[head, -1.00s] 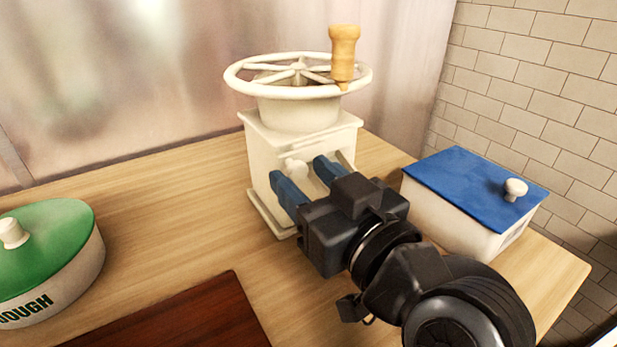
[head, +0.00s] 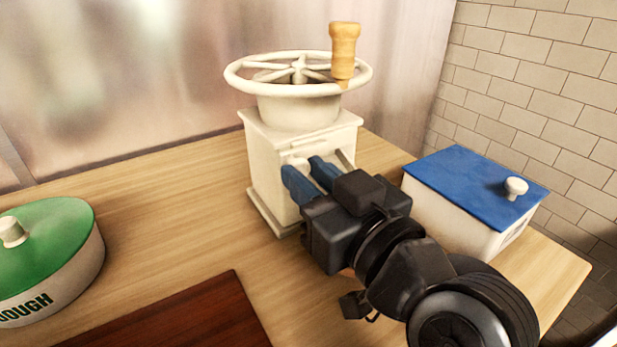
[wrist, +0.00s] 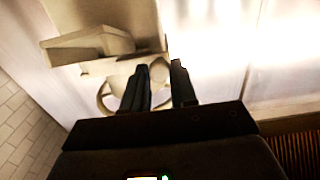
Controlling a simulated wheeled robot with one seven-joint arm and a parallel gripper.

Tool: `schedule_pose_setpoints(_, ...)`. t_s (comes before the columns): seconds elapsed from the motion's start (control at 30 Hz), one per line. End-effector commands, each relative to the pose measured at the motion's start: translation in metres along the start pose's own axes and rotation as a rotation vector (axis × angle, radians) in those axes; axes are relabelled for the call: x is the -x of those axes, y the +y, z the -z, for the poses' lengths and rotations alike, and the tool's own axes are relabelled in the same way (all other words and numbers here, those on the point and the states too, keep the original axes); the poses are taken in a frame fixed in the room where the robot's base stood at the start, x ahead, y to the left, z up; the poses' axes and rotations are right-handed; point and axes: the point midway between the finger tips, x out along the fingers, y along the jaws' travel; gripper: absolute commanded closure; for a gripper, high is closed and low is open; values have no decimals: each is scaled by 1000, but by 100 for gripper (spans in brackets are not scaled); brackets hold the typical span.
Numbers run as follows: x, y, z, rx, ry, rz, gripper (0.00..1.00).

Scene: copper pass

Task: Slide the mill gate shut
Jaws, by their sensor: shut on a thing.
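The white mill (head: 262,185) stands upright on the wooden counter, with a spoked wheel (head: 298,75) and an upright wooden handle (head: 343,52) on top. The gate is on the mill's front face, mostly hidden behind my fingers, with a slanted rail (head: 346,160) to the right. My gripper (head: 303,167) has its blue fingers close together at the front face, shut on the gate's pale knob. In the wrist view, the knob (wrist: 159,72) shows between the fingertips. How far the gate stands open cannot be told.
A white box with a blue lid (head: 468,185) stands close to the right of my gripper. A green-lidded dough tin (head: 45,245) is at the far left, and a dark red board (head: 185,318) lies in front. The counter (head: 170,205) left of the mill is clear.

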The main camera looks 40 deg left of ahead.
Motion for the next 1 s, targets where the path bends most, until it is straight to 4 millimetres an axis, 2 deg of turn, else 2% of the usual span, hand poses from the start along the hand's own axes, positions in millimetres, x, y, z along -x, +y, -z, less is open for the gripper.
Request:
schedule_pose_setpoints(0.2, 0, 34, -2, 2, 2, -6, 100)
schedule_pose_setpoints(0.5, 1, 39, 0, 1, 1, -9, 100)
schedule_pose_setpoints(0.53, 1, 39, 0, 1, 1, -9, 70)
schedule_pose_setpoints(0.77, 1, 38, 0, 1, 1, -7, 48)
schedule_pose_setpoints(1.0, 1, 37, 0, 1, 1, -4, 48)
